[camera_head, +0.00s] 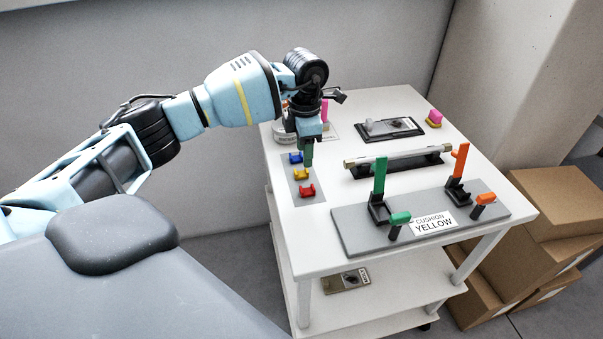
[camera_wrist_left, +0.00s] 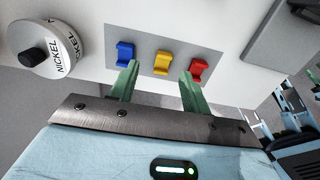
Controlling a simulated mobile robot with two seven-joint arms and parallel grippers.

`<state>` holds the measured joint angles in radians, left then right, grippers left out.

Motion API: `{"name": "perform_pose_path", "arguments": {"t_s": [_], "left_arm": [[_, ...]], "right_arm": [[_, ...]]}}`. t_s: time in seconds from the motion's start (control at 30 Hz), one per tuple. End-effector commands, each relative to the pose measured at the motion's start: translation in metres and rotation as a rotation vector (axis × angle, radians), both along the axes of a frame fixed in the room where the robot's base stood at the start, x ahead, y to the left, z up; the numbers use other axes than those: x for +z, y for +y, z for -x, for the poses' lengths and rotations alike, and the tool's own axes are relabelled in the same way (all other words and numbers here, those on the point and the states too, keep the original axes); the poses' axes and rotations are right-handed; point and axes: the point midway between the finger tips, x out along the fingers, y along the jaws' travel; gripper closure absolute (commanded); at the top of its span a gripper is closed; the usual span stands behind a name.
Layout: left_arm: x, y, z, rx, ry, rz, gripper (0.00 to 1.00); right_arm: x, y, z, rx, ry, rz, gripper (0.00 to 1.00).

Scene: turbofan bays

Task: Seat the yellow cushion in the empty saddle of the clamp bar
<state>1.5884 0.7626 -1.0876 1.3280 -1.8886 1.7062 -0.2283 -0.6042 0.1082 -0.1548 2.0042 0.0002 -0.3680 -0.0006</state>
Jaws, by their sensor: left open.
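The yellow cushion (camera_head: 301,174) sits on a small grey mat (camera_head: 316,199) between a blue cushion (camera_head: 295,158) and a red cushion (camera_head: 307,191). My left gripper (camera_head: 308,158) points down above this mat, open and empty. In the left wrist view its green fingertips (camera_wrist_left: 158,80) are spread either side of the yellow cushion (camera_wrist_left: 162,63), without visible contact. The clamp bar (camera_head: 350,231) is a grey plate with a green upright clamp (camera_head: 379,180) and an orange upright clamp (camera_head: 460,162), each over a black saddle. Both saddles look empty. My right gripper is not in view.
A card (camera_head: 433,223) reading "CUSHION YELLOW" stands on the clamp bar. Behind it a metal rod (camera_head: 400,157) lies on black supports. A black tray (camera_head: 405,128), a pink part (camera_head: 435,117) and a white NICKEL spool (camera_wrist_left: 62,50) are also on the table. Cardboard boxes stand at right.

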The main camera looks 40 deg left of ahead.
Motion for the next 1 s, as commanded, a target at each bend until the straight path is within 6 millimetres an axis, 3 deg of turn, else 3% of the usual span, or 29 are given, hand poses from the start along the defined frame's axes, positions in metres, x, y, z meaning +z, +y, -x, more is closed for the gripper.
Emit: {"name": "perform_pose_path", "arguments": {"t_s": [0.4,0.7,1.0], "left_arm": [[-0.046,-0.002,0.008,0.0,0.001,0.001,0.53],[-0.051,-0.002,0.007,0.0,-0.001,0.001,0.53],[-0.051,-0.002,0.007,0.0,-0.001,0.001,0.91]], "right_arm": [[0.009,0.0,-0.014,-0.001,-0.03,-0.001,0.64],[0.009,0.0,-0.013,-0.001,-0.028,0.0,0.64],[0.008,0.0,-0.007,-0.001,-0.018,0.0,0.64]]}}
